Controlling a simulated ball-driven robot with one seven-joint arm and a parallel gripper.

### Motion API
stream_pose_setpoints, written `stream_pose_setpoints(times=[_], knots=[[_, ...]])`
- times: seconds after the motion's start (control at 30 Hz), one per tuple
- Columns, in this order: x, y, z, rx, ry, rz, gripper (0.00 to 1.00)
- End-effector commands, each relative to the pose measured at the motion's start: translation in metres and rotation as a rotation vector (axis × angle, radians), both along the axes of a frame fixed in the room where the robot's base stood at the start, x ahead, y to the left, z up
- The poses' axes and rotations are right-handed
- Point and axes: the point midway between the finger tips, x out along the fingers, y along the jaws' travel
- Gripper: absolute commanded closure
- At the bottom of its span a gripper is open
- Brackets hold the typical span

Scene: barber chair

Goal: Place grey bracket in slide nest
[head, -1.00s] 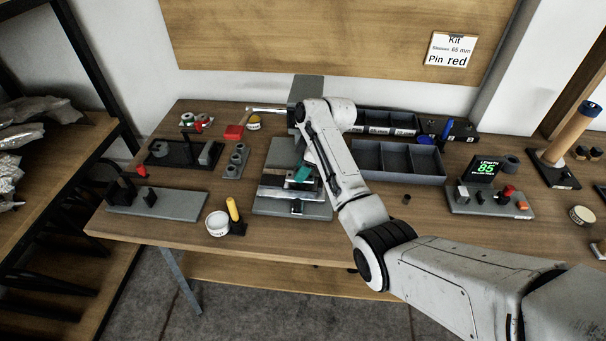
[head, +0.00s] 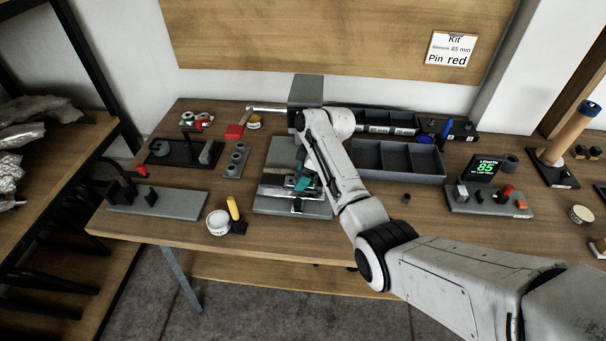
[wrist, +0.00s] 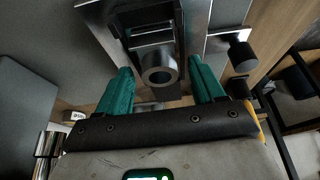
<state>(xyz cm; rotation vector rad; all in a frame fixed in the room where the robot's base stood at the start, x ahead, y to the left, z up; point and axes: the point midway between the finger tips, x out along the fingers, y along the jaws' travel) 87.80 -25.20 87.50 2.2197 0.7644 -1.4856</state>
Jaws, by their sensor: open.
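The grey bracket (wrist: 158,72), a part with a round bored boss facing the camera, sits between my fingers in the wrist view. It lies against the dark metal slide nest (wrist: 150,34); whether it is fully seated I cannot tell. My gripper (wrist: 162,86) is open, with one teal finger on each side of the bracket and visible gaps. In the head view my gripper (head: 302,172) is over the slide fixture (head: 265,208) at the table's middle. The arm and fingers hide much of the nest and bracket there.
A grey press column (head: 306,88) stands behind the fixture. Grey bins (head: 398,177) are to the right, and a black tray (head: 172,158) and grey base plate (head: 180,205) to the left. A yellow-handled tool (head: 233,209) and white tub (head: 217,223) stand close by front left.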

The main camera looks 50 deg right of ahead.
Motion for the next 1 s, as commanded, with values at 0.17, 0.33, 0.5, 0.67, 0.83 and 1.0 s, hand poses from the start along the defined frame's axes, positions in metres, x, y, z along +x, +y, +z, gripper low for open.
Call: stream_pose_setpoints(times=[0.17,0.33,0.5,0.67,0.83,1.0], knots=[[0.0,0.0,0.005,-0.001,-0.001,0.0,0.32],[-0.006,-0.006,0.024,-0.002,-0.004,-0.002,0.32],[-0.017,-0.015,0.057,-0.002,-0.005,-0.002,0.32],[-0.026,-0.022,0.085,-0.002,-0.004,-0.002,0.32],[-0.033,-0.027,0.106,-0.002,-0.002,-0.001,0.32],[-0.036,-0.029,0.113,-0.001,-0.001,0.0,0.32]])
